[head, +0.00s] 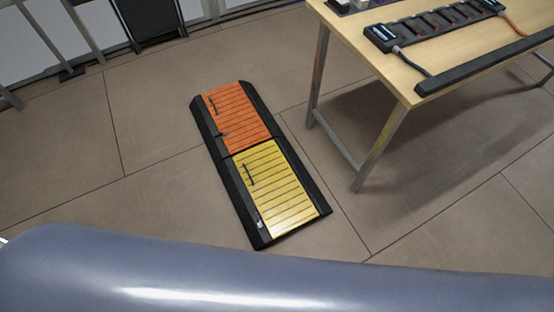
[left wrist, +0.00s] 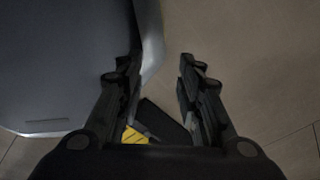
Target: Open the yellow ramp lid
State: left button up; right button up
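The yellow ramp lid (head: 273,189) lies flat and closed in a black ramp frame (head: 239,205) on the floor, in the middle of the head view. A dark handle bar (head: 248,174) shows on its upper left part. An orange lid (head: 236,117) sits closed in the same ramp, just beyond it. My left gripper (left wrist: 160,85) shows in the left wrist view with its fingers apart and nothing between them. A small yellow corner (left wrist: 135,135) and black edge of the ramp show below it, mostly hidden by the gripper. My right gripper is in neither view.
A wooden table (head: 400,75) with metal legs stands to the right of the ramp, with a black multi-port device (head: 435,25) on it. A dark folded panel (head: 150,20) stands at the back. The tiled floor (head: 150,190) left of the ramp is clear.

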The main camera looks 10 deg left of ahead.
aim_at(283, 203)
jog(key=i+u, duration=0.2)
jog(key=u, duration=0.15)
jog(key=i+l+u, duration=0.2)
jog(key=u, duration=0.15)
